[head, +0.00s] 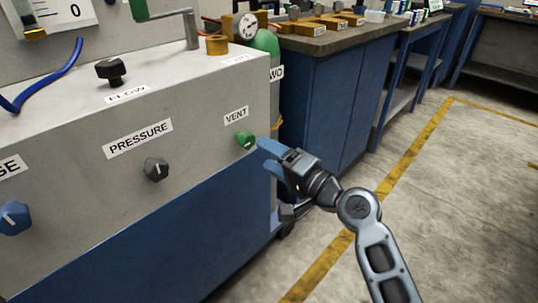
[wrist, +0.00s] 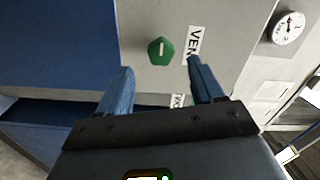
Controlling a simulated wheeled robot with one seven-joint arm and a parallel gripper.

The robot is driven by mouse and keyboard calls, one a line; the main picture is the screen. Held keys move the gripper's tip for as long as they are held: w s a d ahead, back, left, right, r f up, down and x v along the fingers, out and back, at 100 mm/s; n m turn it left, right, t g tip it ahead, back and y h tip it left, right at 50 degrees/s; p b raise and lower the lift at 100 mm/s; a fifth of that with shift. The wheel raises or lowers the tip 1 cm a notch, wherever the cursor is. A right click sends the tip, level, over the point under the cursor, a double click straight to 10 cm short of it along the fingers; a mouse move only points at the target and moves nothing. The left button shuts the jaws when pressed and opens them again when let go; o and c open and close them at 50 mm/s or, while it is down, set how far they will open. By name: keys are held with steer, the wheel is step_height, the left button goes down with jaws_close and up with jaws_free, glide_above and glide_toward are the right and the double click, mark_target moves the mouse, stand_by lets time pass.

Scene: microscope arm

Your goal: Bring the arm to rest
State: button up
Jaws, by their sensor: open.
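My gripper (head: 267,156) is at the right end of the grey control panel (head: 95,205), close to the green VENT knob (head: 245,140). In the wrist view my gripper (wrist: 160,85) shows two blue fingers spread apart with nothing between them. The green knob (wrist: 161,50) lies ahead of the fingertips, between their lines, and looks apart from them. My arm (head: 370,225) reaches in from the lower right of the head view.
The panel also has a black PRESSURE knob (head: 156,169), a black FLOW knob (head: 111,72) and a blue knob (head: 13,218). A blue cabinet (head: 325,105) stands behind. Open concrete floor (head: 460,200) with a yellow line lies to the right.

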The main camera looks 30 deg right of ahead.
steer(key=s+f+n+g+h, duration=0.1)
steer(key=s+f+h, duration=0.1)
steer(key=s+f, duration=0.5)
steer(key=s+f+n+g+h, duration=0.1)
steer(key=s+f+h, duration=0.15)
steer(key=s, duration=0.75)
steer(key=s+r+n+h, duration=0.2)
steer(key=s+n, duration=0.4)
steer(key=s, duration=1.3)
steer(key=s+a+r+n, duration=0.2)
steer(key=s+r+n, duration=0.1)
steer(key=s+r, duration=0.3)
step_height(320, 180, up, 20)
steer(key=s+p, duration=0.1)
steer(key=p, duration=2)
steer(key=shift+r+y, duration=0.2)
steer(key=shift+y, duration=0.25)
